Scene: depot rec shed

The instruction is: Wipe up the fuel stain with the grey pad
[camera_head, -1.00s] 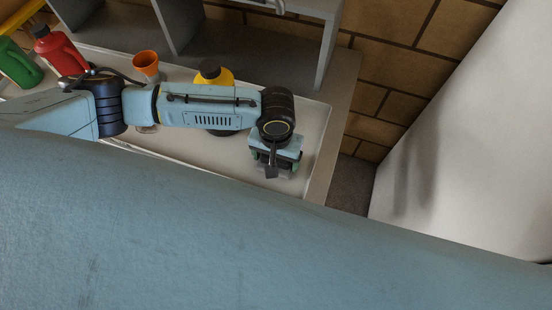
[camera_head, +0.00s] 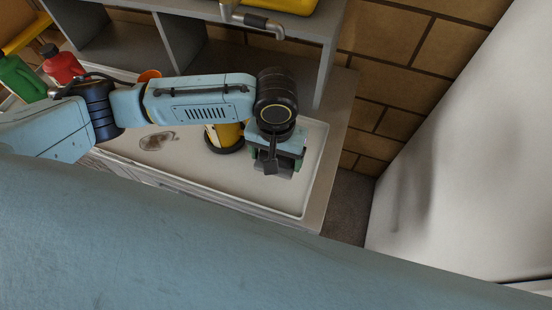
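The fuel stain (camera_head: 158,141) is a dark brownish patch on the pale tray (camera_head: 190,166), left of the yellow bottle. My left gripper (camera_head: 277,166) points down over the right end of the tray, apart from the stain. Its green-edged fingers stand either side of a grey block that looks like the grey pad (camera_head: 284,172). The arm and wrist hide most of the fingers, so I cannot tell whether they are closed on it. My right gripper is not in view.
A yellow bottle with a dark base (camera_head: 226,136) stands on the tray behind my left forearm. An orange cup (camera_head: 149,75), a red can (camera_head: 63,66) and a green can (camera_head: 20,78) are at the back left. A grey shelf (camera_head: 190,50) stands behind.

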